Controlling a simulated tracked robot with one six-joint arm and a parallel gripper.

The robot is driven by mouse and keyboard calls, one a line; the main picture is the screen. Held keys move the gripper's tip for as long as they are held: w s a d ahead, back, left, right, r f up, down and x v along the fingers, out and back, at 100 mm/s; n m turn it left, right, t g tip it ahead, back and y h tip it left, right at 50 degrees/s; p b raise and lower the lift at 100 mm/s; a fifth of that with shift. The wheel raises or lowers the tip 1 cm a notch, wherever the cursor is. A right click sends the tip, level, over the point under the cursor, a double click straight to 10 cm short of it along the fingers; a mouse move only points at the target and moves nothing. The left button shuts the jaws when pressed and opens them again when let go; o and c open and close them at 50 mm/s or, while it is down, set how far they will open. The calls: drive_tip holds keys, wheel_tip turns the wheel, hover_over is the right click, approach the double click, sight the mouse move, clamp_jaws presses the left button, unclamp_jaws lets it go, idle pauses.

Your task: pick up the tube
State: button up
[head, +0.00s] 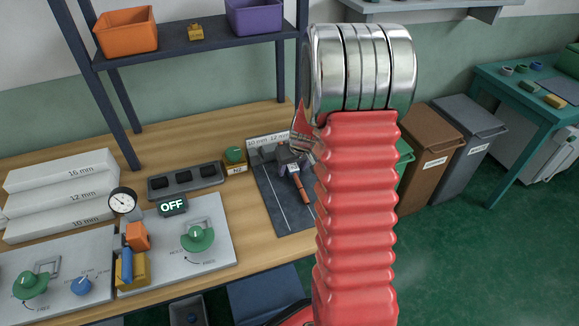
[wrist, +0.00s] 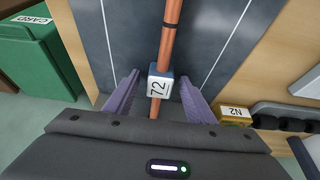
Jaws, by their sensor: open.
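The tube is a thin copper-coloured rod with a dark band and a white tag reading 72; it lies along the dark mat in the wrist view (wrist: 170,45). In the head view part of the tube (head: 303,190) shows beside my red arm. My gripper (wrist: 157,88) is open, with one purple finger on each side of the tube near the tag. I cannot tell whether the fingers touch it. In the head view my dark gripper (head: 288,160) is over the mat and hides the tube's far part.
The dark mat (head: 268,200) lies at the bench's right end. Bins, including a brown one (head: 430,145), stand right of the bench. A shelf (head: 200,45) rises behind.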

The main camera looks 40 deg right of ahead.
sight(293, 166)
drive_tip(key=shift+f, duration=0.1)
idle(0.5)
clamp_jaws()
idle(0.4)
wheel_tip(293, 166, up, 10)
drive_tip(key=shift+r, duration=0.1)
idle(0.6)
idle(0.4)
drive_tip(key=s+d+f+g, duration=0.1)
drive_tip(key=d+f, duration=0.1)
drive_tip(key=d, duration=0.5)
drive_tip(key=shift+s+d+g, duration=0.3)
drive_tip(key=shift+s+d, duration=0.1)
drive_tip(key=shift+f, duration=0.1)
